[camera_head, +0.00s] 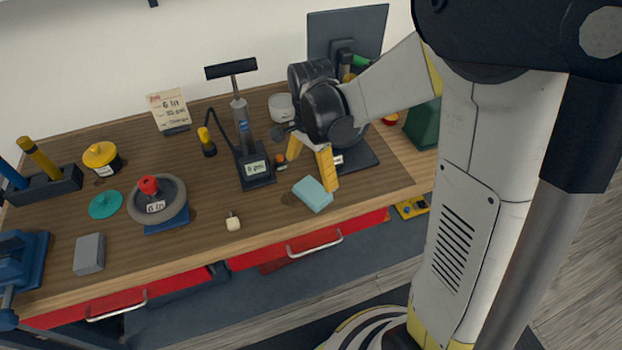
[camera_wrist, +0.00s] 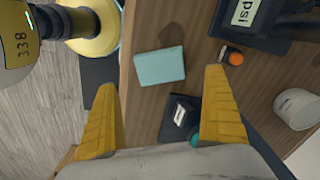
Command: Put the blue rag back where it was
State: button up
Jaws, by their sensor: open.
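The blue rag (camera_head: 312,194) is a pale blue, block-shaped piece near the front edge of the wooden bench, right of the middle. It also shows in the wrist view (camera_wrist: 160,66), near the bench edge, with a dark shadow beside it. My gripper (camera_head: 311,173) has yellow fingers spread wide just above and behind the rag in the head view. In the wrist view the fingers (camera_wrist: 160,82) stand apart on either side, with the rag between and beyond their tips and nothing gripped.
A pump (camera_head: 243,135) with a label stands left of my gripper. A dark stand (camera_head: 347,158), a small orange-capped item (camera_wrist: 231,57) and a white tub (camera_wrist: 297,109) are nearby. A tire gauge wheel (camera_head: 172,200) and grey block (camera_head: 89,254) sit left. Bench front between is mostly clear.

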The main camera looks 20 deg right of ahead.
jog(key=s+r+n+t, duration=0.7)
jog(key=s+r+n, duration=0.5)
jog(key=r+n, duration=0.1)
jog(key=shift+s+d+r+n+p, duration=0.15)
jog(key=shift+s+r+n+p, duration=0.15)
jog(key=shift+r, duration=0.5)
